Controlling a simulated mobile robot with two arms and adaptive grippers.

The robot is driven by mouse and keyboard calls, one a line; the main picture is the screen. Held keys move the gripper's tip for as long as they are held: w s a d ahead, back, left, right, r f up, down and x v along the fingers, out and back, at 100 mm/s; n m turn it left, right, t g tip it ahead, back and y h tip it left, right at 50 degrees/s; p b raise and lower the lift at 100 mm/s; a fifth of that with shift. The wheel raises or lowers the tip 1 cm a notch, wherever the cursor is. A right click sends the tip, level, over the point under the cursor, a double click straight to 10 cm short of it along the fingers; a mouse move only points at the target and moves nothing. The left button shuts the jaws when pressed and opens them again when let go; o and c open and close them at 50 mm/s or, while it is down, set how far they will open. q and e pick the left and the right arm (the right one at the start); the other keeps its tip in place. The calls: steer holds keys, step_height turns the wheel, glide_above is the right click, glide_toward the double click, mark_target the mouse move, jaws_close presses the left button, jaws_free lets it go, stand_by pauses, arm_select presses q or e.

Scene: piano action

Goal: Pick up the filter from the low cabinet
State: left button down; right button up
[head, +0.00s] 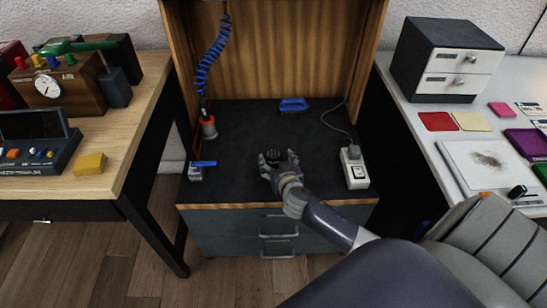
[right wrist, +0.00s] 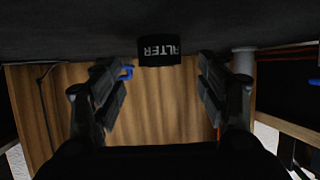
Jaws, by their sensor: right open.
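The filter (right wrist: 160,50) is a small black cylinder with white lettering, partly readable as "ALTER". In the right wrist view, which shows the scene upside down, it stands on the dark top of the low cabinet (head: 240,125). My right gripper (head: 278,157) is low over the cabinet top near its front middle. Its two fingers, also in the right wrist view (right wrist: 160,75), are spread apart with the filter ahead between them, not gripped. In the head view the filter is dark against the dark top and hard to make out by the gripper. My left gripper is out of view.
A blue brush (head: 293,105) lies behind the gripper. A white power strip (head: 355,170) is to the right. An orange-and-grey holder (head: 208,126) and a blue-handled fitting (head: 198,170) stand on the left. Wooden panels (head: 275,50) enclose the back and sides.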

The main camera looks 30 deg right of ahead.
mark_target(274, 155)
steer(key=x, duration=0.2)
steer(key=shift+w+d+f, duration=0.15)
steer(key=shift+w+f, duration=0.05)
steer(key=shift+w, duration=0.1)
steer(key=shift+w+d+f+b, duration=0.2)
steer(key=shift+w+b, duration=0.1)
steer(key=shift+w, duration=0.25)
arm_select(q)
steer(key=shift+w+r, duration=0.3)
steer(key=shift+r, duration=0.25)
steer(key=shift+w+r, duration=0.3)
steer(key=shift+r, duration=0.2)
arm_select(e)
steer(key=shift+c, duration=0.4)
steer(key=c, duration=1)
steer(key=shift+r, duration=0.1)
